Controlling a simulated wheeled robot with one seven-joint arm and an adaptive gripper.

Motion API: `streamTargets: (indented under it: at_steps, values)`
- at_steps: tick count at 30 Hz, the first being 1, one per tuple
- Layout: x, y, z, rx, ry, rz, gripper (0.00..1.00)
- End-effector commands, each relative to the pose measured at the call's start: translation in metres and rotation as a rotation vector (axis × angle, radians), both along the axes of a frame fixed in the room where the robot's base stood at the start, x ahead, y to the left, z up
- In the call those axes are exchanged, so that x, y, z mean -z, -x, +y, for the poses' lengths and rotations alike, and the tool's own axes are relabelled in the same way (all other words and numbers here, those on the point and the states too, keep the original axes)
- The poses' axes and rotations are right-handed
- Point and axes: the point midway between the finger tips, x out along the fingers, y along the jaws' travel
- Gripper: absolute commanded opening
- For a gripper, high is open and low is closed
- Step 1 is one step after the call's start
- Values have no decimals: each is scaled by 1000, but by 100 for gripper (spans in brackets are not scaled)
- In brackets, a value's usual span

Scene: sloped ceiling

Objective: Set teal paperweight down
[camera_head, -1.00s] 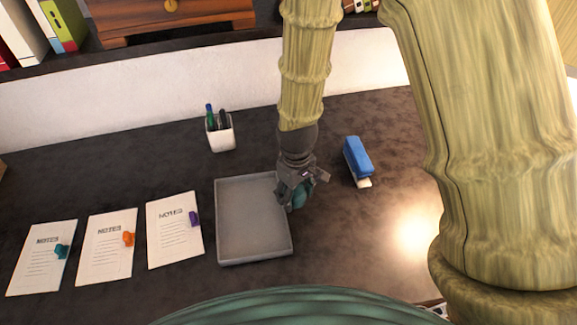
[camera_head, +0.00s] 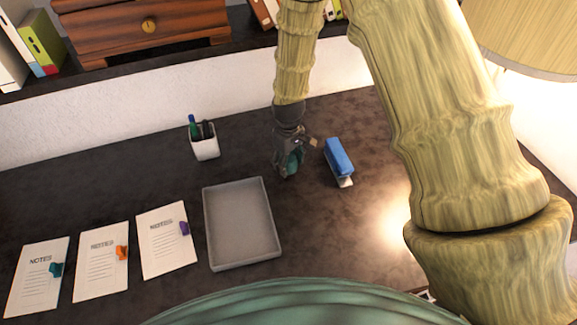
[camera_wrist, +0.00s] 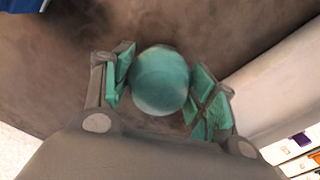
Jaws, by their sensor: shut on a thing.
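The teal paperweight (camera_wrist: 160,80) is a smooth round ball between the two teal-padded fingers of my gripper (camera_wrist: 162,92) in the wrist view. My gripper is shut on it. In the head view my gripper (camera_head: 290,165) points down over the dark desk, behind and right of the grey tray and left of the blue stapler. The ball is hard to tell from the teal pads there. I cannot tell whether it touches the desk.
The empty grey tray (camera_head: 213,225) lies at the middle of the desk (camera_head: 330,235). The blue stapler (camera_head: 338,157) is right of my gripper. A white pen cup (camera_head: 205,149) stands behind the tray. Note sheets (camera_head: 101,262) with coloured clips lie at left. The desk front right is clear.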

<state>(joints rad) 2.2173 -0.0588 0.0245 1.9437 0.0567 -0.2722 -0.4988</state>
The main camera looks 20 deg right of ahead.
Motion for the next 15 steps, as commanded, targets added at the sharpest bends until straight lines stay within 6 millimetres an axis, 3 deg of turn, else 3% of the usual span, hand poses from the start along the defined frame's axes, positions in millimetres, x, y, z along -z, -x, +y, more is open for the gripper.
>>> streamTargets:
  at_steps: [15]
  values:
    - [32,0,0,0,0,0,21]
